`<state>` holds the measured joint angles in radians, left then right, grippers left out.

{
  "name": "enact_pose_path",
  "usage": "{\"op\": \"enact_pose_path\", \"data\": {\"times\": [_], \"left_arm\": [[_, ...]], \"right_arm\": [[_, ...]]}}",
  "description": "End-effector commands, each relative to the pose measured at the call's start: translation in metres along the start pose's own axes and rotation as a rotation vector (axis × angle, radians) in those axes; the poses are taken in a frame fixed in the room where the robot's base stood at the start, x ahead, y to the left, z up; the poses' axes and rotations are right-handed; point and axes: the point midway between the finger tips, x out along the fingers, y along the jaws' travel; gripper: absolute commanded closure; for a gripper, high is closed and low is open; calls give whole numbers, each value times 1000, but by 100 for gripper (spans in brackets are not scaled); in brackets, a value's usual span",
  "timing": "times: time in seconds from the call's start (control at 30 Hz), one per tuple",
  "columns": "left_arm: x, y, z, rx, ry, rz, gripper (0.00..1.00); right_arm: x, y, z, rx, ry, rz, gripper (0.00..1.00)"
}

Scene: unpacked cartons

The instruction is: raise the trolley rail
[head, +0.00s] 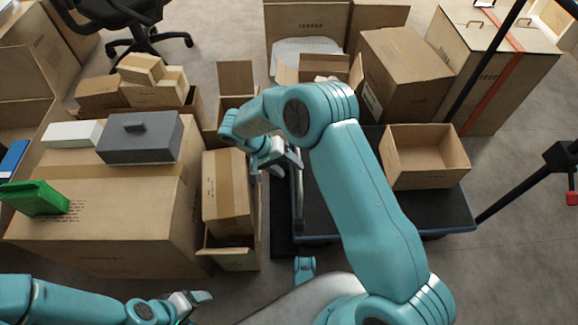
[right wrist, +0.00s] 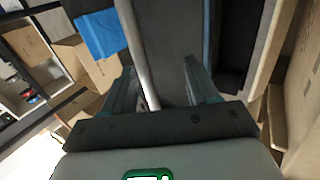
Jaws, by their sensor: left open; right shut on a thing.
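The trolley (head: 318,205) has a dark deck with a blue edge and stands right of centre in the head view, partly hidden behind my right arm. The trolley rail is a pale grey tube (right wrist: 138,50) running between my right gripper's fingers in the right wrist view. My right gripper (head: 284,160) is shut on the rail at the trolley's left side; it also shows in the right wrist view (right wrist: 165,92). The exact contact is hard to see. My left gripper (head: 200,297) is open and empty at the lower left, apart from the trolley.
An open carton (head: 430,178) sits on the deck. A tall carton (head: 228,195) stands close left of my right gripper. More cartons crowd the back.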

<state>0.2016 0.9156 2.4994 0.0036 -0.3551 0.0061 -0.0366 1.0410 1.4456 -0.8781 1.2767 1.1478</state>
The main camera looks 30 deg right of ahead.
Motion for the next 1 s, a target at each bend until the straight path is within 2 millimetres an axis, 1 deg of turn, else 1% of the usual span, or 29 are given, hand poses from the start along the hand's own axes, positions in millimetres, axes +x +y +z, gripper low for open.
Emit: {"op": "enact_pose_path", "data": {"times": [0.03, 0.2, 0.4, 0.5, 0.6, 0.7, 1.0], "left_arm": [[-7, 3, 1, 3, -3, 0, 23], [-21, 10, 4, 12, -12, 1, 23], [-33, 17, 8, 22, -22, 3, 23], [-37, 19, 10, 26, -26, 3, 23], [-39, 21, 11, 29, -29, 3, 23], [-40, 21, 11, 30, -30, 3, 23], [-39, 21, 11, 30, -30, 3, 23]], "right_arm": [[-20, -3, -1, -1, 14, -18, 58], [-66, 0, -1, 0, 14, -14, 58], [-115, 1, 0, 1, 10, -10, 58], [-132, 1, 1, 0, 8, -8, 58], [-144, 1, 1, 1, 8, -7, 58], [-149, 1, 1, 1, 6, -7, 58], [-150, 1, 1, 1, 5, -5, 58]]}}
